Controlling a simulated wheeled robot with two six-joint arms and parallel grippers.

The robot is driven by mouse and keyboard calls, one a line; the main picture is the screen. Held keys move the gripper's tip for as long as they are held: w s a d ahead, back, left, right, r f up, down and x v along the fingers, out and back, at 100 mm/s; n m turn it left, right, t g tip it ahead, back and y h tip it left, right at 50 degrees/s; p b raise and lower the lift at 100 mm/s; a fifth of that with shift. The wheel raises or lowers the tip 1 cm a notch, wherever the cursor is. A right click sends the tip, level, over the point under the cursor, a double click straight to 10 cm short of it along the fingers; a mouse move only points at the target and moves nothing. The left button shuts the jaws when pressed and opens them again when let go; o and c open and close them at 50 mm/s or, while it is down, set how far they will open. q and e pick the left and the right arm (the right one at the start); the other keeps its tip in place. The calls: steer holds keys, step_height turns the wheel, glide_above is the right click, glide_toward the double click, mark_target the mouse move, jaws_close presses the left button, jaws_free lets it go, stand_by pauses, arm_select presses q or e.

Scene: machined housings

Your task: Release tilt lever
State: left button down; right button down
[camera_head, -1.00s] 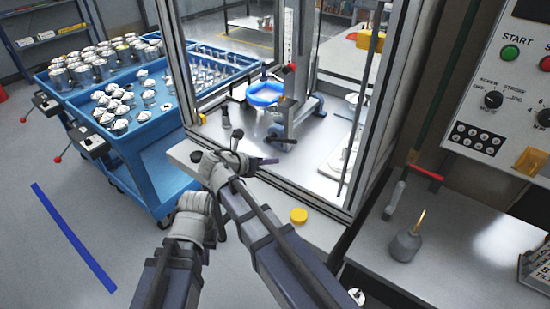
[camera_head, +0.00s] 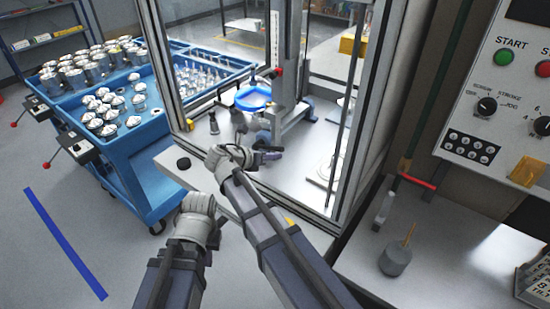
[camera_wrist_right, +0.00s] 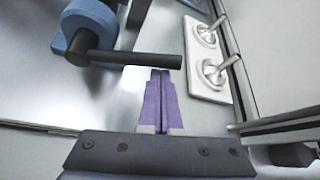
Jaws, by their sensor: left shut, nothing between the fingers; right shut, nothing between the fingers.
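A black bar-shaped lever (camera_wrist_right: 140,59) with a round blue hub at its left end lies across the upper part of the right wrist view. I take it for the tilt lever. In the head view the lever area (camera_head: 266,138) is small, low on the upright fixture inside the framed enclosure. My right gripper (camera_wrist_right: 160,73) has its purple fingers shut and empty, just below the bar's right end; I cannot tell whether they touch it. It also shows inside the enclosure in the head view (camera_head: 272,156). My left gripper (camera_head: 198,206) is outside the enclosure, shut, its fingertips hidden.
A blue bowl-like part (camera_head: 253,98) sits on the fixture. A white plate (camera_wrist_right: 208,60) with metal toggles lies right of my right fingers. Metal enclosure posts (camera_head: 352,120) stand close to my right arm. Blue carts (camera_head: 125,140) with parts stand left; a control panel (camera_head: 490,90) is right.

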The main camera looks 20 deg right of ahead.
steer(key=shift+a, duration=0.1)
stand_by(0.3)
steer(key=shift+r+n, duration=0.25)
steer(key=shift+n, duration=0.05)
